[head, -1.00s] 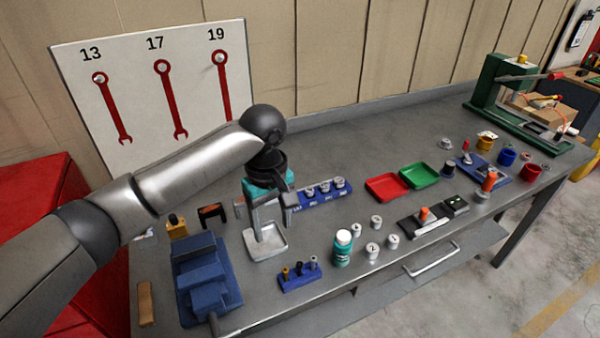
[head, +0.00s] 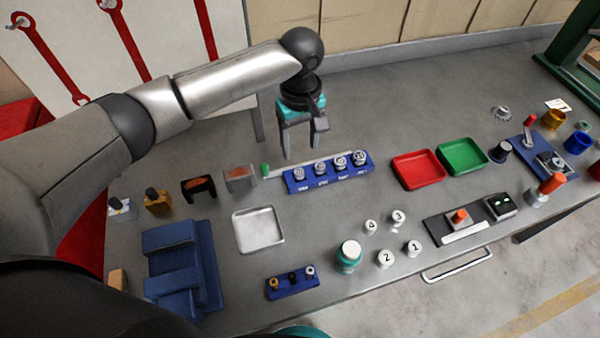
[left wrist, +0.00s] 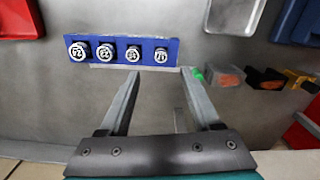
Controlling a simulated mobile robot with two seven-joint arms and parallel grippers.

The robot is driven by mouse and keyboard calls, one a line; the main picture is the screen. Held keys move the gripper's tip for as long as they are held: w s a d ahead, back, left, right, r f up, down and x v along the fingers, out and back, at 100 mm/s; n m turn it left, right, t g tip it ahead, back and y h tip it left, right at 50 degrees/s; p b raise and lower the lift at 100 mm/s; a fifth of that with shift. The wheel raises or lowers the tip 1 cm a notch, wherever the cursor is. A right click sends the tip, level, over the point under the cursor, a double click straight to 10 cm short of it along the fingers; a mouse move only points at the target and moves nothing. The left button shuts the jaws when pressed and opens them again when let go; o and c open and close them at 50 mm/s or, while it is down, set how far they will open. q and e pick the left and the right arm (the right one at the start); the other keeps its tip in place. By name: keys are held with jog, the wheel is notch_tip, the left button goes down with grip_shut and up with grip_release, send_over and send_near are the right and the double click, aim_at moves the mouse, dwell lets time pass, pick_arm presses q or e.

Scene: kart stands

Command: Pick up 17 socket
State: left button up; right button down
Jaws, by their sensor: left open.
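A blue socket rack (head: 330,178) lies near the back of the bench and holds several silver sockets in a row. The number marks are too small to read surely, so I cannot tell which is the 17 socket. The leftmost socket in the head view (head: 298,173) is the rightmost one in the left wrist view (left wrist: 161,55). My left gripper (head: 302,152) is open and empty, pointing down just behind the left part of the rack. In the left wrist view its fingertips (left wrist: 158,76) are near the rack's edge, at the end with that socket. My right gripper is not in view.
A silver tray (head: 258,248), a blue vise (head: 185,255) and a small blue holder (head: 292,284) lie in front. Red (head: 418,183) and green (head: 462,157) trays are to the right. A green-tipped item (head: 265,169) lies beside the rack. The bench behind is clear.

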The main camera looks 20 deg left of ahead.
aim_at(299, 171)
pick_arm(q)
notch_tip(299, 171, down, 4)
jog(key=shift+a+f+b, duration=0.1)
jog(key=shift+f+b, duration=0.55)
jog(key=shift+f, duration=2.1)
grip_shut()
